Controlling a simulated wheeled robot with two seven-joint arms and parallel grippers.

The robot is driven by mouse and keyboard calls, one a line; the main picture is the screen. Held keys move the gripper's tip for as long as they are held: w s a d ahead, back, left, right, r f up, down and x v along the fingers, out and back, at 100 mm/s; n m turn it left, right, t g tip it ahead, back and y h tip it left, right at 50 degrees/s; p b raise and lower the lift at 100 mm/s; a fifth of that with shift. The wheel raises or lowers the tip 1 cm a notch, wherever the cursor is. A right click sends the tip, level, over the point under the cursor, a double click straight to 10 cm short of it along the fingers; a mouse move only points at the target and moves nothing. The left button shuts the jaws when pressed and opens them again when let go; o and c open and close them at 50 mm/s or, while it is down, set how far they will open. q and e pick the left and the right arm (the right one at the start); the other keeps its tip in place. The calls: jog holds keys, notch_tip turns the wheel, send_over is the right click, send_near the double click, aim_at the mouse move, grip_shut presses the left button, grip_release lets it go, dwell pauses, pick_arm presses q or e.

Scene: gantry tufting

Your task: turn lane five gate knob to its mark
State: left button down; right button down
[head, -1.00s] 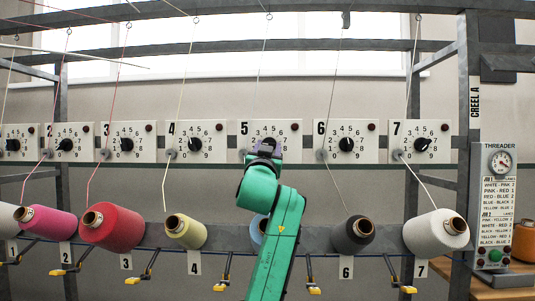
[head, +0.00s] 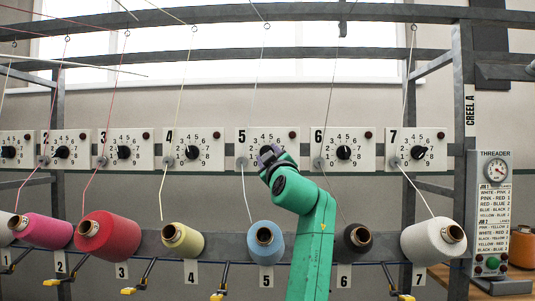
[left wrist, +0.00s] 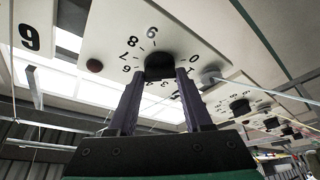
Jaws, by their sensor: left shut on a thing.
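The lane five gate plate (head: 287,136) is a white panel on the rail, with a number 5, a dial and a dark red lamp. My left gripper (head: 268,154), on the green arm, is at the plate's dial and covers its knob in the head view. In the left wrist view the black knob (left wrist: 159,66) sits between the two dark fingers of my left gripper (left wrist: 160,76), which is shut on it. Dial numbers show around the knob. The knob's pointer and its mark cannot be made out. My right gripper is not in view.
Similar knob plates stand on both sides, such as lane four (head: 192,149) and lane six (head: 343,148). Below are yarn cones, including a blue one (head: 265,240) and a black one (head: 354,241). A threader box (head: 493,215) stands at right. Thin yarns hang before the plates.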

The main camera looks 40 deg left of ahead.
pick_arm(q)
jog(key=shift+n+g, duration=0.4)
jog(key=shift+n, duration=0.3)
jog(key=shift+c, duration=1.6)
grip_release()
jog(key=shift+w, duration=0.1)
jog(key=b+v, duration=0.6)
jog(key=v, duration=0.8)
jog(key=shift+d+f+b, duration=0.25)
jog(key=shift+d+b, duration=0.05)
